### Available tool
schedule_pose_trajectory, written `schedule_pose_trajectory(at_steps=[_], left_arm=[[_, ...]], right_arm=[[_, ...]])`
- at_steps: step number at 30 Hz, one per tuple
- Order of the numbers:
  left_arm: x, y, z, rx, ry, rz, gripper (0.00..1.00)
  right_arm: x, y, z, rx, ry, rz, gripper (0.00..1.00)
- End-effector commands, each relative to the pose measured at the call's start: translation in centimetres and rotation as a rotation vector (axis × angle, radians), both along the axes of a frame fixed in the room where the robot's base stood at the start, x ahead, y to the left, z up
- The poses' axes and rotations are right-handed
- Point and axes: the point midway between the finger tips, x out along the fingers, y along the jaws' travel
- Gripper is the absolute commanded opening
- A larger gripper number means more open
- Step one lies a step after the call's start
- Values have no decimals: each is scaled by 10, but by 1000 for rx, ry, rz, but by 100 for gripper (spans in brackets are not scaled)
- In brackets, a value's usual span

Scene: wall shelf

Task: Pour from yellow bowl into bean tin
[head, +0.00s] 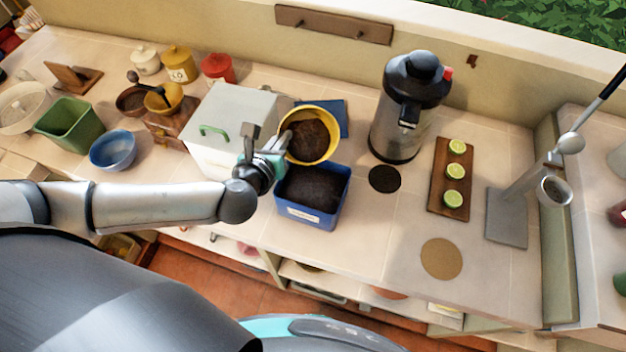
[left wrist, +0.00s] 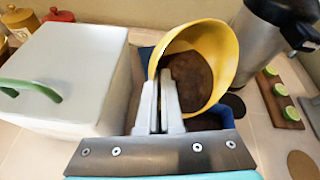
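The yellow bowl (head: 329,150) is tilted and holds dark brown beans or grounds (head: 309,140). It also shows in the left wrist view (left wrist: 229,52). My left gripper (head: 277,158) is shut on the bowl's near-left rim, with its fingers (left wrist: 160,100) pinching the wall. The blue bean tin (head: 322,216) stands on the counter just below and nearer than the bowl. It holds dark contents and has a pale label on its front. In the left wrist view the bowl hides most of the tin. My right gripper is not in view.
A white box with a green handle (head: 235,105) stands close left of the bowl. A tall steel dispenser (head: 402,120) stands to the right. A board with limes (head: 439,185) lies further right. A blue bowl (head: 113,150) and green bin (head: 69,124) are at left.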

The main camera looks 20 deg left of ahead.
Motion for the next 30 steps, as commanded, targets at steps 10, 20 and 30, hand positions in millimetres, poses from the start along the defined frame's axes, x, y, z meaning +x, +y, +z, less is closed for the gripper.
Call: schedule_pose_trajectory(at_steps=[10, 20, 30], left_arm=[[-2, -1, 1, 21, -46, 0, 0], [-4, -2, 3, 37, -82, 1, 0], [-6, -3, 4, 52, -114, 1, 0]], right_arm=[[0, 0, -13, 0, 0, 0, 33], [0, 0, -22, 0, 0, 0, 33], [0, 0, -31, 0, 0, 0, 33]])
